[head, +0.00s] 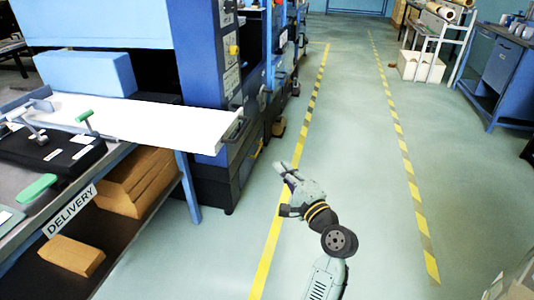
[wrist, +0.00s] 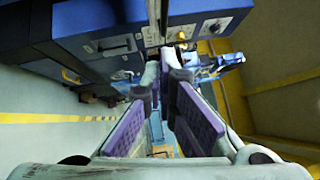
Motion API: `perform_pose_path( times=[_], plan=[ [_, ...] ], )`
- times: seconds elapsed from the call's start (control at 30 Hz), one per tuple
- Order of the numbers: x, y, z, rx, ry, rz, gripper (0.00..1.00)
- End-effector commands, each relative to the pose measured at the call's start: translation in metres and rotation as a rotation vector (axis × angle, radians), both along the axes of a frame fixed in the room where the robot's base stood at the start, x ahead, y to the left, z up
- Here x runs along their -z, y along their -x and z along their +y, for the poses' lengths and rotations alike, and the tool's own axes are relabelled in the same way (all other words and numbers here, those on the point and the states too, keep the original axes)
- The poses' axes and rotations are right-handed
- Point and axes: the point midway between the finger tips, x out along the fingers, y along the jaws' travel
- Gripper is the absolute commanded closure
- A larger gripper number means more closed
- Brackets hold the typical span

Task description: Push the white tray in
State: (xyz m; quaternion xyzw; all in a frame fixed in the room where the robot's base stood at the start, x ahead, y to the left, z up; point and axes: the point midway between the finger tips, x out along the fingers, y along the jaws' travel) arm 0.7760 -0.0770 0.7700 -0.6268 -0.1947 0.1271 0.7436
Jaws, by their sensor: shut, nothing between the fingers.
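The white tray (head: 165,119) sticks out of the blue machine (head: 201,55) at the left of the head view. It is long and flat, with a dark handle (head: 235,129) on its right end. My gripper (head: 283,170) is to the right of the tray's handle end in the picture and apart from it, over the floor near the striped line. In the wrist view my gripper's purple-padded fingers (wrist: 164,75) come together at their tips, shut with nothing between them. I cannot make out the tray in the wrist view.
A bench with a DELIVERY label (head: 69,211) stands at lower left, with a black case (head: 52,148) on top and cardboard boxes (head: 139,182) below. The floor aisle (head: 355,130) between striped lines is clear. A blue workbench (head: 500,66) stands at far right.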

Motion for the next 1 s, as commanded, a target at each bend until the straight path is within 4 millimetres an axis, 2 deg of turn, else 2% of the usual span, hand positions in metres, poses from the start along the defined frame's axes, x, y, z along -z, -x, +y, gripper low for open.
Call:
perform_pose_path(
  times=[0.5,0.7,1.0],
  plan=[
    [-0.018,-0.087,0.049,-0.004,0.004,-0.003,1.0],
    [-0.021,-0.094,0.073,-0.001,0.005,-0.003,1.0],
    [-0.021,-0.096,0.08,0.0,0.005,-0.004,1.0]
  ],
)
